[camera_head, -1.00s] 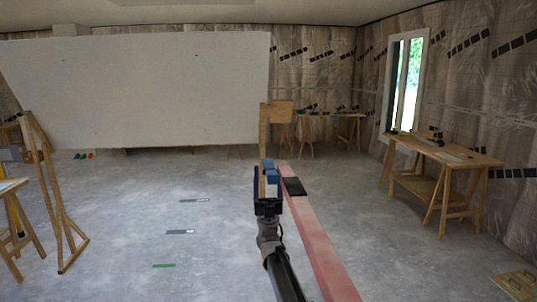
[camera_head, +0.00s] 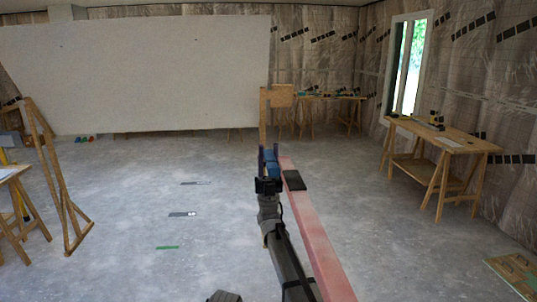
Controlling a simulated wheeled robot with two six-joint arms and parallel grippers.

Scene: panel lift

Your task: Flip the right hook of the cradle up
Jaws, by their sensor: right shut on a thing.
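The cradle's long pink-red beam (camera_head: 311,237) runs from the bottom of the picture away into the room, with a black pad (camera_head: 294,181) on its top near the far end. My right gripper (camera_head: 270,155) is at the left side of that far end, with its fingers pointing away and up. It is shut on a small blue piece (camera_head: 271,167), which looks like the right hook. The fingers and wrist hide part of the hook, so I cannot tell its exact tilt.
A large white panel (camera_head: 140,75) stands upright across the back left, next to a wooden post (camera_head: 263,118). A wooden workbench (camera_head: 440,138) is at right. A wooden frame (camera_head: 57,180) and trestle stand at left. Open grey floor (camera_head: 130,230) lies between.

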